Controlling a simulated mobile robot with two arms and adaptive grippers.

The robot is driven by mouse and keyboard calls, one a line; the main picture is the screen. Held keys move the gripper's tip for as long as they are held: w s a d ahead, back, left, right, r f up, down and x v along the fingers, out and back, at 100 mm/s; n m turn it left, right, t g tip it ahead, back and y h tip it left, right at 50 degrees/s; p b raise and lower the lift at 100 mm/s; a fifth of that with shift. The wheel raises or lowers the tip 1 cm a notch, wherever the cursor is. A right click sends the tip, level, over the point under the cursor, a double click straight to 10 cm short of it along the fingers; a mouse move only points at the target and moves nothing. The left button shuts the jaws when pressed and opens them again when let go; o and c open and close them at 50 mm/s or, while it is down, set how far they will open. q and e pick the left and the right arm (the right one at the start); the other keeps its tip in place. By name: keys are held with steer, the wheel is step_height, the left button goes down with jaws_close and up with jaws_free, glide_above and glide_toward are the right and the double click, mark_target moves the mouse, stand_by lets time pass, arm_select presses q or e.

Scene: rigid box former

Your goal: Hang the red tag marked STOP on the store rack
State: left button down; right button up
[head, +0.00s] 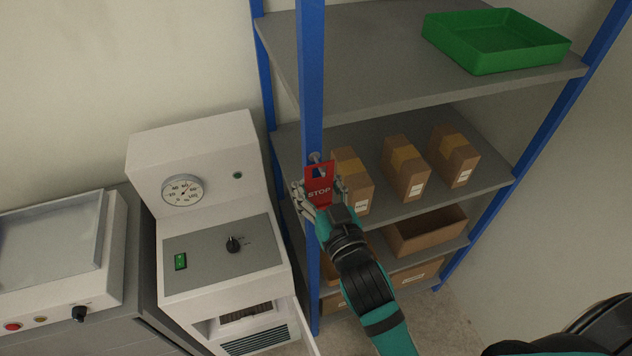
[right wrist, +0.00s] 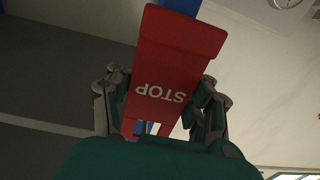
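The red tag marked STOP (head: 319,192) is upright in front of the blue front post of the store rack (head: 312,70). It has a pale opening near its top. A small pale peg (head: 315,157) on the post shows just at the tag's top edge; I cannot tell whether it passes through the opening. My right gripper (head: 323,197) has its fingers on both sides of the tag and is shut on it. The right wrist view shows the tag (right wrist: 168,65) between the fingers, its lettering upside down. My left gripper is not in view.
The rack holds a green tray (head: 490,55) on its upper shelf, brown cartons (head: 405,170) on the middle shelf and an open brown box (head: 425,238) below. A white machine with a gauge (head: 205,185) stands close left of the post. Floor shows at lower right.

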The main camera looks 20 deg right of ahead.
steer(key=o, duration=0.8)
steer(key=s, duration=1.2)
steer(key=shift+d, duration=0.4)
